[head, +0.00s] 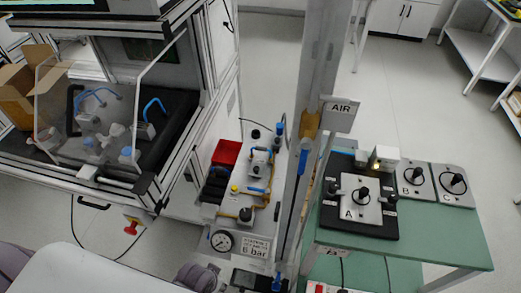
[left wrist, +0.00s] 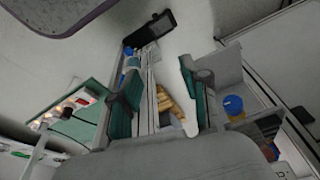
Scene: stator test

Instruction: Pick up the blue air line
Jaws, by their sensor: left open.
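A blue line (head: 302,165), which looks like the air line, hangs along the grey upright post under the AIR sign (head: 341,114) in the head view. In the left wrist view a small blue piece (left wrist: 131,63) shows beside the left finger; I cannot tell if it is the same line. My left gripper (left wrist: 158,72) is open, with its two green-padded fingers wide apart and no object held between them. The post and an orange-yellow item lie beyond the fingers. I cannot make out my left fingertips in the head view. My right gripper is in neither view.
Right of the post is a green table (head: 448,235) with plates A, B and C. Left of it stand a red bin (head: 226,153), a pneumatic bench with a gauge (head: 222,241), and a framed glass enclosure (head: 110,120). Open floor (head: 265,60) lies behind.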

